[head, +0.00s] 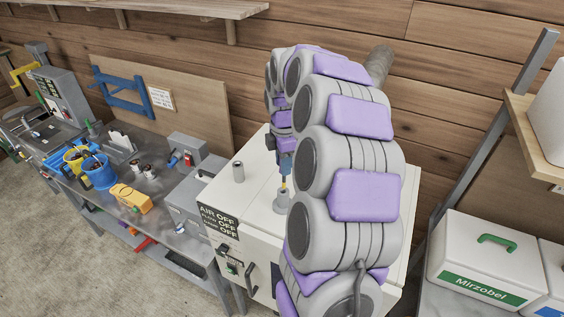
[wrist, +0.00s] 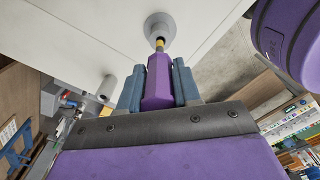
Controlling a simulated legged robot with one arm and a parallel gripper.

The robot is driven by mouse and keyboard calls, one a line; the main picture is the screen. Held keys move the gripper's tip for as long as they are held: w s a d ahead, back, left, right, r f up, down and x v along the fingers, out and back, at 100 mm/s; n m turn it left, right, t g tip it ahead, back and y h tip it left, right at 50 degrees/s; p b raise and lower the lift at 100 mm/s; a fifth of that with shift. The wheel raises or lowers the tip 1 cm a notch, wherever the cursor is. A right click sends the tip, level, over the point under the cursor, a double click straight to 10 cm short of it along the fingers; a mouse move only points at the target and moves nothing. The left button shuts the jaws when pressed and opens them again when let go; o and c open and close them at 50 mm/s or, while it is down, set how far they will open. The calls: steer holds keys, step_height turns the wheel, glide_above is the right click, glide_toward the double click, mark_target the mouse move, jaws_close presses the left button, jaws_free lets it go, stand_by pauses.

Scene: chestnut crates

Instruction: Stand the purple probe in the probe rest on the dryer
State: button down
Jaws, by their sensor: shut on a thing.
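The purple probe (wrist: 158,82) is upright between the blue fingers of my gripper (wrist: 158,88), which is shut on it. Its yellow band and thin tip point at the mouth of a grey round rest (wrist: 160,24). In the head view the gripper (head: 285,165) is above this grey rest (head: 283,202) on the dryer's white top. The tip is at the rest's mouth; I cannot tell how far inside it is. The dryer (head: 245,202) has an "AIR OFF" panel on its front. My arm hides part of the dryer's right side.
A grey cylinder (head: 239,172) stands on the dryer top, left of the rest. A white crate (head: 480,262) is at right.

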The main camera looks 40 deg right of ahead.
steer(key=shift+a+f, duration=0.1)
steer(key=shift+a, duration=0.5)
steer(key=shift+d, duration=0.95)
steer(key=shift+a+f, duration=0.2)
steer(key=shift+a, duration=0.3)
stand_by(0.6)
steer(key=shift+f+b, duration=0.2)
steer(key=shift+b, duration=0.1)
steer(key=shift+d+f, duration=0.25)
steer(key=shift+d, duration=0.1)
steer(key=shift+a+r, duration=0.15)
steer(key=shift+r, duration=0.3)
steer(key=shift+a, duration=0.15)
stand_by(1.3)
